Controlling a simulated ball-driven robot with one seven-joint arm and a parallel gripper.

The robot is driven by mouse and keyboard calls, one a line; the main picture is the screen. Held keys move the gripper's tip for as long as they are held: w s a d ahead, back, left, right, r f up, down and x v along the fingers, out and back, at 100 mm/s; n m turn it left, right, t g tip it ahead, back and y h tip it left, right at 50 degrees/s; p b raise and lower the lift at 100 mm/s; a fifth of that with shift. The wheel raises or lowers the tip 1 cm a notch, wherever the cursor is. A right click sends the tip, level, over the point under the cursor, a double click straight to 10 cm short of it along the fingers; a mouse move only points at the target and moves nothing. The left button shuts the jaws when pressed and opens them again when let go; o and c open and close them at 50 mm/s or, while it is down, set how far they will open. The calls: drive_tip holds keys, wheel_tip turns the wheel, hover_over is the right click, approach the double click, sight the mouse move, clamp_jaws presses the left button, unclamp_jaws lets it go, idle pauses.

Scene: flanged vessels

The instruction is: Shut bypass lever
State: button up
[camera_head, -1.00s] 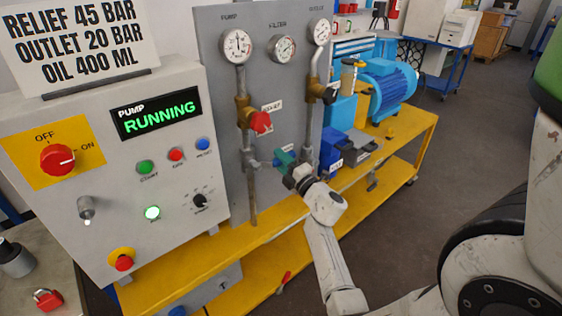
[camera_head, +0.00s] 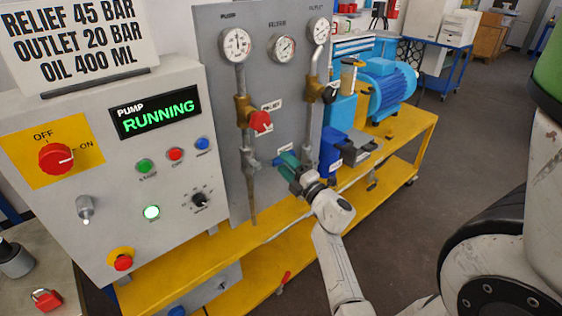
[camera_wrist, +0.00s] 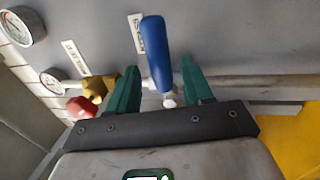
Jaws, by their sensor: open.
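The blue lever (camera_wrist: 155,50) stands out from the grey panel in the wrist view, on a small silvery fitting (camera_wrist: 169,99) on the pipework. A label beside it is too small to read. My gripper (camera_wrist: 160,82) is open, with one green finger on each side of the lever's lower part. Gaps show between the lever and both fingers, so it is not gripped. In the head view my gripper (camera_head: 287,160) is at the panel's lower part, by the right pipe.
A red valve handle (camera_head: 261,121) on a brass body sits up and left of my gripper. Gauges (camera_head: 236,43) top the panel. The pump display (camera_head: 155,113) reads RUNNING. A yellow bench (camera_head: 380,160) with a blue motor (camera_head: 388,85) stands to the right.

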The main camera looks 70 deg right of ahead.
drive_tip(key=v, duration=0.7)
drive_tip(key=shift+s+a+b, duration=0.25)
drive_tip(key=shift+b, duration=0.2)
